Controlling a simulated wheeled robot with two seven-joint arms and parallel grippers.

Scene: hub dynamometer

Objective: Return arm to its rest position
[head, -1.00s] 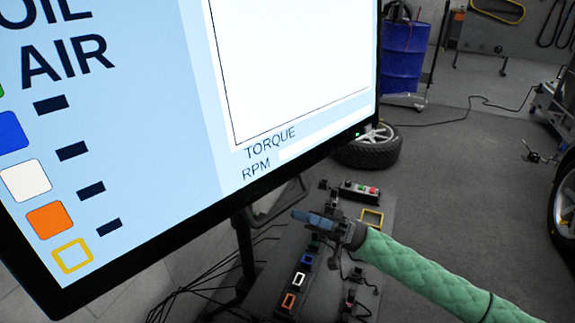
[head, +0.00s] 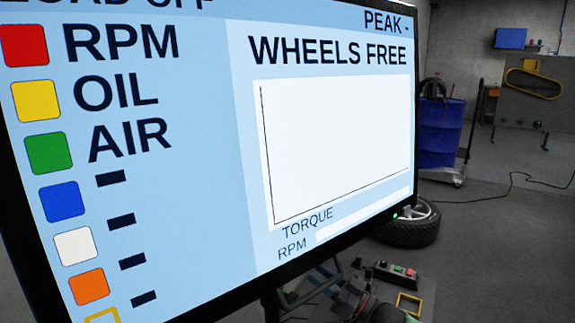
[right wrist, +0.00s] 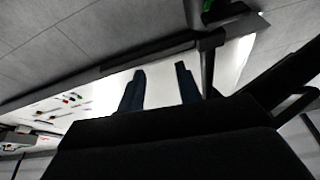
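My right gripper (right wrist: 160,68) shows in the right wrist view with its two dark blue fingers apart and nothing between them. My left gripper is not in view.
A large screen (head: 200,200) fills the left and middle of the head view, reading "WHEELS FREE". Below it sit a button box (head: 396,273) and a yellow square frame (head: 409,304). A wheel (head: 408,226), a blue drum (head: 440,133) and open grey floor lie to the right.

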